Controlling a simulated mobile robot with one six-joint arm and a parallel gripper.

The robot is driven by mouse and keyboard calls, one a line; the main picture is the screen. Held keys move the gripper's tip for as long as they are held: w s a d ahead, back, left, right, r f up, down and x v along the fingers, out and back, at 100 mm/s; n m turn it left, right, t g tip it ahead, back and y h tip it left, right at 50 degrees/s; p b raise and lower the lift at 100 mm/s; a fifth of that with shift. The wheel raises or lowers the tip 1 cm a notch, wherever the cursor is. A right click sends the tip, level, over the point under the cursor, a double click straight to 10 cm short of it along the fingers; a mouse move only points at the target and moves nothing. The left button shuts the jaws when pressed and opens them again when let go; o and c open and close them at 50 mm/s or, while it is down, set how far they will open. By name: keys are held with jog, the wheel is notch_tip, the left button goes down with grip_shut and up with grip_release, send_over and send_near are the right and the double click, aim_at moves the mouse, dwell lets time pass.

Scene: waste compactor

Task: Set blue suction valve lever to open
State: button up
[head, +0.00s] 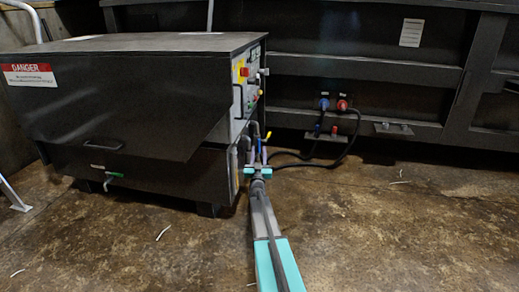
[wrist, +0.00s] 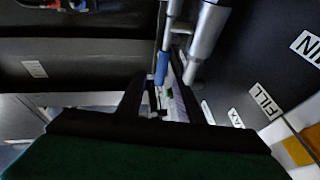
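The blue lever (wrist: 161,68) shows in the wrist view as a blue sleeve on a thin pale rod, at upper centre. Its end appears between or just beyond the tips of my gripper (wrist: 160,85). The two dark fingers are apart, and I cannot tell whether either touches the lever. In the head view a small blue lever (head: 258,147) stands at the right side of the dark machine, just above my gripper (head: 259,170). The valve body behind the lever is mostly hidden.
Grey pipes (wrist: 207,40) run close to the right of the lever. The dark machine (head: 140,90) stands left of my arm, with a control panel (head: 245,85) on its side. A black hose (head: 335,152) loops to blue and red fittings at the back. The floor to the right is mostly clear.

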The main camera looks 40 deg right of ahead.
jog(key=p+v, duration=0.4)
jog(key=v, duration=0.7)
jog(key=shift+s, duration=0.3)
jog(key=shift+f, duration=0.15)
